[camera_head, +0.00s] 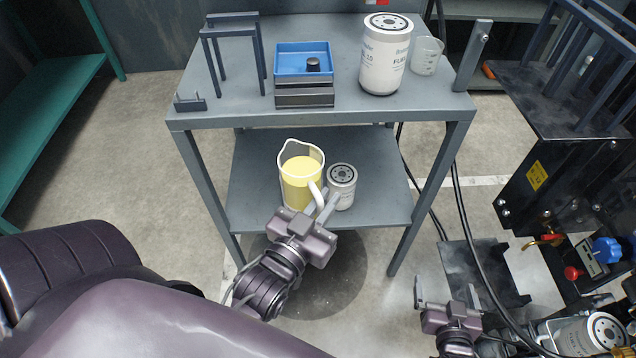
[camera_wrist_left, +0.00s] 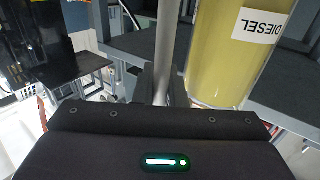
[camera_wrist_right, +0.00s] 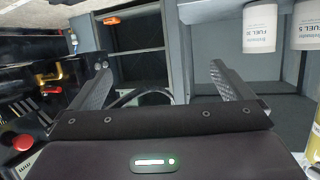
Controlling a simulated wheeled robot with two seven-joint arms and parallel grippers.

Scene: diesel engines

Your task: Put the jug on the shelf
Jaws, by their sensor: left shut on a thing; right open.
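The jug (camera_head: 300,178) is a clear, white-rimmed container of yellow liquid with a white handle on its right side. It is upright over the lower shelf (camera_head: 258,148) of the grey metal stand. In the left wrist view, its yellow wall (camera_wrist_left: 232,55) carries a DIESEL label. My left gripper (camera_head: 318,203) is shut on the jug's handle from the front. The gripper hides the jug's base, so I cannot tell whether it touches the shelf. My right gripper (camera_head: 447,290) is open and empty at lower right, apart from the stand.
A small white filter (camera_head: 342,186) stands on the lower shelf close to the jug's right. The top shelf (camera_head: 350,112) holds a blue tray (camera_head: 300,60), a large filter (camera_head: 386,58), a clear beaker (camera_head: 427,56) and a metal frame. Black engine equipment (camera_head: 560,150) stands at right.

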